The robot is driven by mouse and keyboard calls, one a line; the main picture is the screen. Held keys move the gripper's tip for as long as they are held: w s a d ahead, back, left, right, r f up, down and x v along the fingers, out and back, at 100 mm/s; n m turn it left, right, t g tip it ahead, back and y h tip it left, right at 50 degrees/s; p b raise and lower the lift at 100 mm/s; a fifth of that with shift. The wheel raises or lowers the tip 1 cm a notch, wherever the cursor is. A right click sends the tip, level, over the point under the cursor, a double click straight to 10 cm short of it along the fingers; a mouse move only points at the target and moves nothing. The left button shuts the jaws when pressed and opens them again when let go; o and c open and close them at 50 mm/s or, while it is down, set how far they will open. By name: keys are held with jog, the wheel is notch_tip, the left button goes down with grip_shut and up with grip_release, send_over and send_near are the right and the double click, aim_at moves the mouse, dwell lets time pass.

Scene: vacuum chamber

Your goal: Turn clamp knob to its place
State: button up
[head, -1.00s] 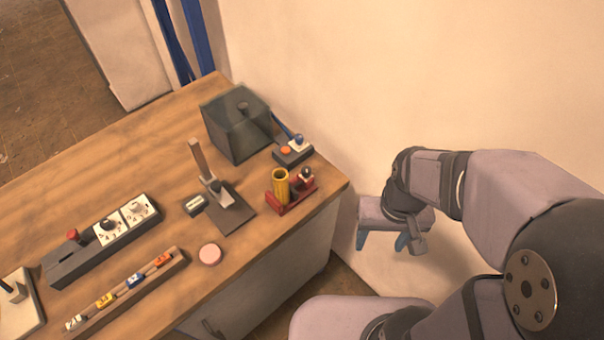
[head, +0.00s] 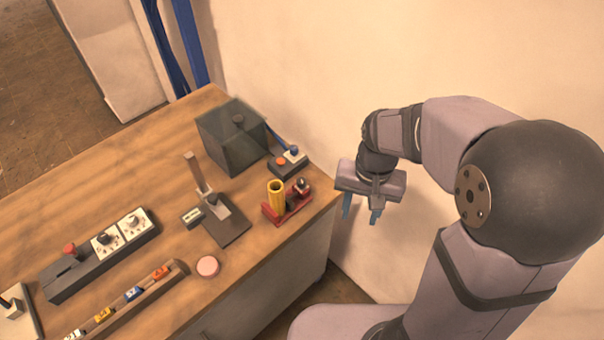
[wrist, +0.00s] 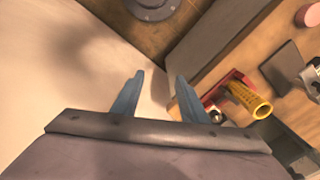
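A red clamp fixture (head: 272,214) stands near the right edge of the wooden bench and holds an upright yellow ribbed tube (head: 276,194). A small dark knob with a pale part (head: 301,186), seemingly the clamp knob, sits at its right end. In the wrist view the red fixture (wrist: 238,77), the yellow tube (wrist: 248,100) and the knob (wrist: 216,116) are right of my fingers. My gripper (head: 361,211) is off the bench's right side, apart from the fixture. Its blue fingers are open and empty in the wrist view (wrist: 160,78).
Behind the fixture are a small box with orange and blue buttons (head: 284,165) and a dark translucent box (head: 225,142). An upright lever on a dark plate (head: 228,226) and a pink disc (head: 208,266) are left of it. The wall is close behind my arm.

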jog(key=w+a+r+m+p, duration=0.1)
jog(key=w+a+m+p, duration=0.15)
jog(key=w+a, duration=0.55)
jog(key=m, duration=0.4)
send_over(302, 179)
jog(key=shift+s+f, duration=0.1)
jog(key=shift+f, duration=0.4)
jog(key=shift+f+p, duration=1.5)
jog(key=shift+f, duration=2.15)
grip_shut()
